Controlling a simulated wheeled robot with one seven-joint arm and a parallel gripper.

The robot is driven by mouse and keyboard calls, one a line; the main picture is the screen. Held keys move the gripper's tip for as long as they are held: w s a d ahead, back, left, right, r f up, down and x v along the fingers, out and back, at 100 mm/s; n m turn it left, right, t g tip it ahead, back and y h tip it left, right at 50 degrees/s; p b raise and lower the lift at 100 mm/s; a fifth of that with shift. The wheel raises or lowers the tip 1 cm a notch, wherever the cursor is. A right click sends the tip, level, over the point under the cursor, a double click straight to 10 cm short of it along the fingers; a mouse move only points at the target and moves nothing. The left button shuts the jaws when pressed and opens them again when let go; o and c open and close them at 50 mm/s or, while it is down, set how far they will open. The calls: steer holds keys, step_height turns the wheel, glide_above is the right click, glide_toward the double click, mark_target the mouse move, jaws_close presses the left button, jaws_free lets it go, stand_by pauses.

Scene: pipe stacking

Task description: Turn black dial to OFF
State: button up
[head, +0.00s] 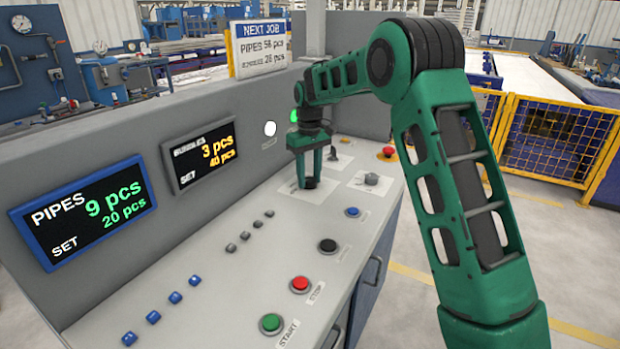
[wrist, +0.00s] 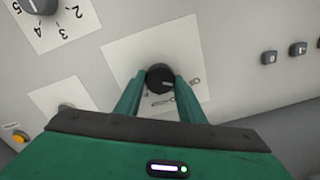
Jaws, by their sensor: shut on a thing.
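The black dial (wrist: 159,77) sits on a white label plate (wrist: 124,50) on the console. My gripper (wrist: 158,84) has its two green fingers on either side of the dial, shut on it, in the wrist view. In the head view my gripper (head: 309,184) points down over the console, and the dark dial (head: 311,182) shows only partly between its fingertips. The dial's pointer mark shows as a small light line, and part of the label text is hidden by the fingers.
A grey dial (head: 371,179) sits close to the right of my gripper. Black (head: 327,246), blue (head: 352,212), red (head: 299,284) and green (head: 270,323) buttons are nearer. Displays (head: 85,212) stand on the left panel.

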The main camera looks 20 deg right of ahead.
mark_target(310, 179)
steer(key=o, duration=1)
steer(key=shift+o, duration=0.2)
step_height(310, 179, up, 11)
steer(key=shift+f, duration=0.15)
steer(key=shift+d, duration=0.15)
